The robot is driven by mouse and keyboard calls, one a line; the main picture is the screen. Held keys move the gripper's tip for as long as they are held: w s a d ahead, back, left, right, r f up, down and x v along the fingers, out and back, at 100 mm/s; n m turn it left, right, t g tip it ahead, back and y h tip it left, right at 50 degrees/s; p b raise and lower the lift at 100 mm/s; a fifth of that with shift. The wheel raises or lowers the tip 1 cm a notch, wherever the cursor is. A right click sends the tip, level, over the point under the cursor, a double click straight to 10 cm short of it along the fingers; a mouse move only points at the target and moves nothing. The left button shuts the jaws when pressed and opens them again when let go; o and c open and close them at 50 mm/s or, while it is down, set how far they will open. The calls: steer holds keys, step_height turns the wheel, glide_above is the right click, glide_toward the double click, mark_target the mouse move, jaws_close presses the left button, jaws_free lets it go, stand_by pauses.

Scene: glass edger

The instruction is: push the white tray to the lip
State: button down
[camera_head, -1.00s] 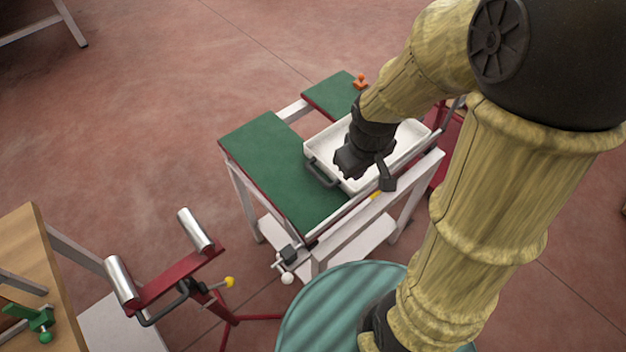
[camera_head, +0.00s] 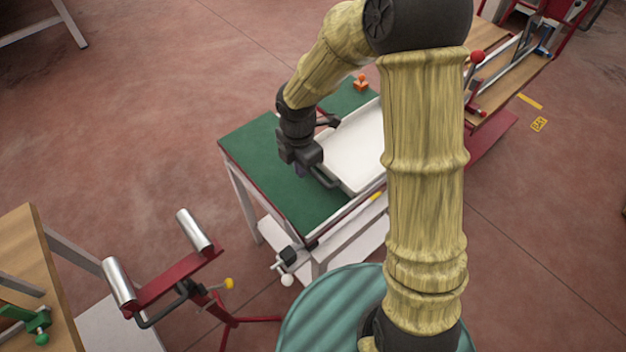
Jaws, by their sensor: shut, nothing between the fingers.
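The white tray (camera_head: 354,148) is a shallow rectangular tray lying on the green-topped table (camera_head: 258,150). My gripper (camera_head: 300,170) points down just left of the tray, beside the handle end and over the green top. Its fingertips are small and dark, and I see nothing held in them. I cannot tell whether it touches the tray or the handle. I cannot pick out the lip with certainty; a pale rail (camera_head: 350,207) runs along the table's near edge.
An orange knob (camera_head: 361,83) stands at the table's far corner. A red roller stand (camera_head: 180,278) is at lower left. A wooden bench with rails (camera_head: 510,75) stands at upper right. The green top left of my gripper is clear.

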mark_target(319, 178)
steer(key=shift+f, duration=0.15)
step_height(319, 178, down, 9)
steer(key=shift+f+b, duration=0.2)
steer(key=shift+b, duration=0.15)
steer(key=shift+w+d+f+p, duration=0.1)
steer(key=shift+w+d+p, duration=0.15)
steer(key=shift+w+d, duration=0.3)
steer(key=shift+w+d+p, duration=0.25)
steer(key=shift+w+d, duration=0.05)
steer(key=shift+d, duration=0.4)
steer(key=shift+w+d, duration=0.35)
steer(key=shift+d, duration=0.05)
steer(key=shift+w+d+p, duration=0.6)
steer(key=shift+d+p, duration=0.05)
steer(key=shift+d, duration=0.2)
steer(key=shift+a, duration=0.1)
